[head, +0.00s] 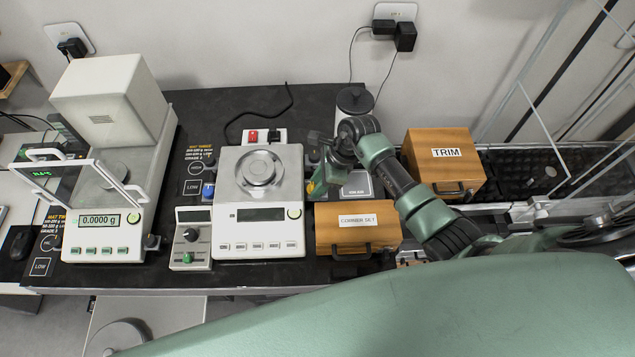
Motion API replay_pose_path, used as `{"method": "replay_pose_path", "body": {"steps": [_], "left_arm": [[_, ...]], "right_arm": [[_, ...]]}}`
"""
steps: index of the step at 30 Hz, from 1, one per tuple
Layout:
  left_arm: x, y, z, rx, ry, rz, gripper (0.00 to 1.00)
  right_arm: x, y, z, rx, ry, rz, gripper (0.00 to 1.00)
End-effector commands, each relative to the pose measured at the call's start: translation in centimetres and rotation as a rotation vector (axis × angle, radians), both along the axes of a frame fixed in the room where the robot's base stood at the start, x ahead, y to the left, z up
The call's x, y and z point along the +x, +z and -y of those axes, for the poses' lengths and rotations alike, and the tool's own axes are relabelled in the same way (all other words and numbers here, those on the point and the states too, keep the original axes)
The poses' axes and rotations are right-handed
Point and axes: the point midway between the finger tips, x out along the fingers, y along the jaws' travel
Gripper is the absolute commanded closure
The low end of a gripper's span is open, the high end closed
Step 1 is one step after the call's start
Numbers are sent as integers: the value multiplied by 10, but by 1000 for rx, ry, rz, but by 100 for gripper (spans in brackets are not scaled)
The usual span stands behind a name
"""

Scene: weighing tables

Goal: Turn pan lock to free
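A top-loading balance (262,228) with a round steel pan (258,171) and a dark, blank display stands on the black bench. A small grey box (190,257) with a black knob (191,235) and a green button stands at its left. No part that I can read as the pan lock is legible at this size. My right gripper (318,160) is just right of the balance, above a yellow-green thing that it partly hides. Its fingers are too small and dark to tell open from shut, or whether they touch anything. My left gripper is not in view.
An analytical balance (105,222) reading 0.0000 g stands at the left. A wooden "CORNER SET" box (340,238) and a "TRIM" box (432,145) flank my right arm.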

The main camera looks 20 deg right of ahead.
Motion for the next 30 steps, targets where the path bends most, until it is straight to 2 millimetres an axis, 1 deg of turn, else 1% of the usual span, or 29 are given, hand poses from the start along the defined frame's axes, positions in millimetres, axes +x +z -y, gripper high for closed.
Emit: {"method": "replay_pose_path", "body": {"steps": [1,2,7,13,17,24,30], "left_arm": [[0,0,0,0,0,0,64],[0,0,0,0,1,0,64],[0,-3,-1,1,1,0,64],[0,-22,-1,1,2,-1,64],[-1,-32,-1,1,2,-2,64],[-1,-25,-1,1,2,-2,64],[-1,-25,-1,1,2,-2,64]], "right_arm": [[0,0,0,0,0,0,95],[0,0,0,0,0,0,100],[2,0,1,-5,-6,6,100],[9,2,4,-15,-69,30,100],[4,1,3,-8,-143,20,100],[-2,3,-2,0,-342,9,100],[-2,3,-3,4,-399,9,100]]}}
